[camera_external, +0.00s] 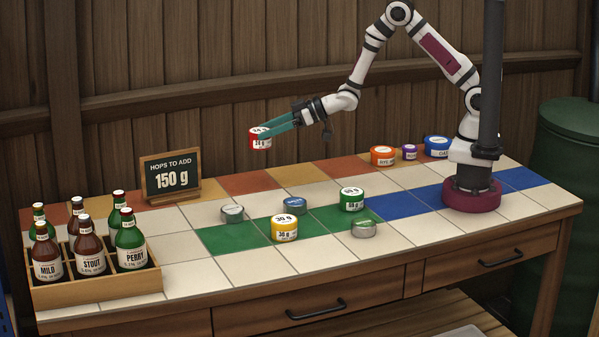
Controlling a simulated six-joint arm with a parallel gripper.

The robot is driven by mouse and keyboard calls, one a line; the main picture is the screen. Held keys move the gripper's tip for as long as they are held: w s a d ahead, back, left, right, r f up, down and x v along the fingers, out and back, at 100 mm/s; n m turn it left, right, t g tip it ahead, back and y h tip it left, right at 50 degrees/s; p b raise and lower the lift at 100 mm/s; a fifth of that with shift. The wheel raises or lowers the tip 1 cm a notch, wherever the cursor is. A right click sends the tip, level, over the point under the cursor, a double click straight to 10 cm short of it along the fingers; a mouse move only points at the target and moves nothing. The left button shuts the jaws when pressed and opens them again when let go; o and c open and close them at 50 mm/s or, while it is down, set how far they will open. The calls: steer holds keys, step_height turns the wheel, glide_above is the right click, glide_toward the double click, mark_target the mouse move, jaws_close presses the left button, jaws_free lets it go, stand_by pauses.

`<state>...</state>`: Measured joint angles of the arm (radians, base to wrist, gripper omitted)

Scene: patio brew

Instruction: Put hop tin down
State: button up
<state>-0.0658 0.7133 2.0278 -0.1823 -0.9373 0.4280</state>
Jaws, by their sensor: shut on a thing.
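My gripper (284,133) has teal fingers and is shut on a red and white hop tin (257,140). It holds the tin in the air above the back part of the tiled table, right of the sign. The tin's label is partly covered by the fingers and too small to read surely. A yellow tin (285,228) marked 30 g stands at the front of the green tiles. A green tin (351,199) stands on the green tiles to its right. A sign (171,176) reading "HOPS TO ADD 150 g" stands at the back left.
A wooden crate (100,290) with several bottles stands front left. Small flat tins, silver (232,213), blue-topped (295,205) and green-topped (363,229), lie mid-table. Orange (383,156), purple (409,152) and blue (437,146) tins stand at the back right. The orange back tiles below my gripper look clear.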

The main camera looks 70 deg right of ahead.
steer(key=s+d, duration=0.1)
steer(key=d, duration=0.3)
steer(key=a+f, duration=0.2)
steer(key=a, duration=0.1)
steer(key=w+a+f, duration=0.1)
steer(key=a+f, duration=0.2)
steer(key=a, duration=0.1)
steer(key=w+a+f, duration=0.1)
steer(key=a+f, duration=0.1)
steer(key=a, duration=0.2)
steer(key=shift+f, duration=0.2)
steer(key=shift+w+f, duration=0.1)
steer(key=shift+f, duration=1.85)
